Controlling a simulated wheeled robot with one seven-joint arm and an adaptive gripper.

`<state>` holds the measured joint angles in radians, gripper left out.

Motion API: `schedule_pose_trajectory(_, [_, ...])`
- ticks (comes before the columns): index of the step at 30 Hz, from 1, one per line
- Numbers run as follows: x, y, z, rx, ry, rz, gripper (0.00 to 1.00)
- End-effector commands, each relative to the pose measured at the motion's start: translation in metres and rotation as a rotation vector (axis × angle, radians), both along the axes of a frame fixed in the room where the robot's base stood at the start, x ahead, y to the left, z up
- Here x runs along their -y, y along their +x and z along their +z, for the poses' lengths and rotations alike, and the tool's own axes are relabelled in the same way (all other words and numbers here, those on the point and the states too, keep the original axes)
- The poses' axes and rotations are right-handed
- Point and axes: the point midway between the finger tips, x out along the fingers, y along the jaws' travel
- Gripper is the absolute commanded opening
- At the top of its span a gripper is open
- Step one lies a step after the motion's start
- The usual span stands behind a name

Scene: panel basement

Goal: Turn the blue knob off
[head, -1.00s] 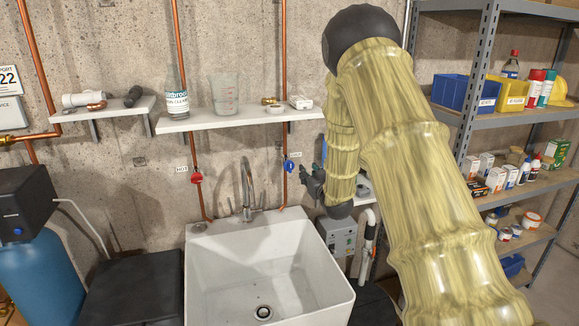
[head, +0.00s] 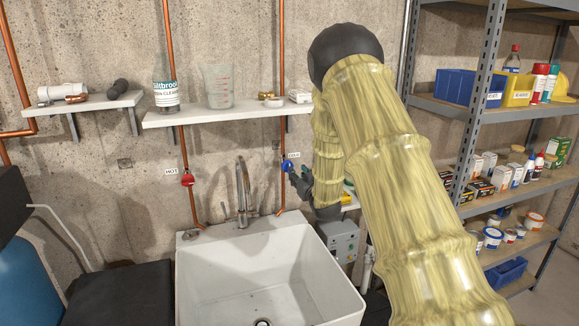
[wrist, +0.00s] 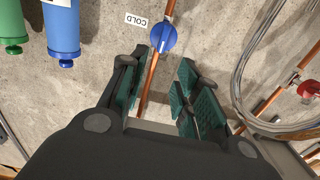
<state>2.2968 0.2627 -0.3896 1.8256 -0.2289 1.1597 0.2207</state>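The blue knob (head: 287,166) sits on the right copper pipe above the sink, beside a COLD label. It also shows in the wrist view (wrist: 163,37), just beyond my fingertips. My gripper (head: 294,174) is right at the knob in the head view, coming from the right. In the wrist view my gripper (wrist: 160,80) is open, with green-padded fingers either side of the copper pipe's line and nothing between them but the pipe behind. I cannot tell whether a finger touches the knob.
A red knob (head: 187,179) marked HOT is on the left pipe. The white sink (head: 215,245) and its faucet (head: 243,190) stand below. A wall shelf (head: 225,115) with a beaker and bottle is above. A grey shelving rack (head: 470,110) stands to the right.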

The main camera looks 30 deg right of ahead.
Motion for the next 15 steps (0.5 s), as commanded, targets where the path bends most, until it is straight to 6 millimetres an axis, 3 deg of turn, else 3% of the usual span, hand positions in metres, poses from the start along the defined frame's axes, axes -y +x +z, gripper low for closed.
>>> schedule_pose_trajectory(15, [0.015, 0.072, 0.002, 0.000, 0.000, 0.003, 0.32])
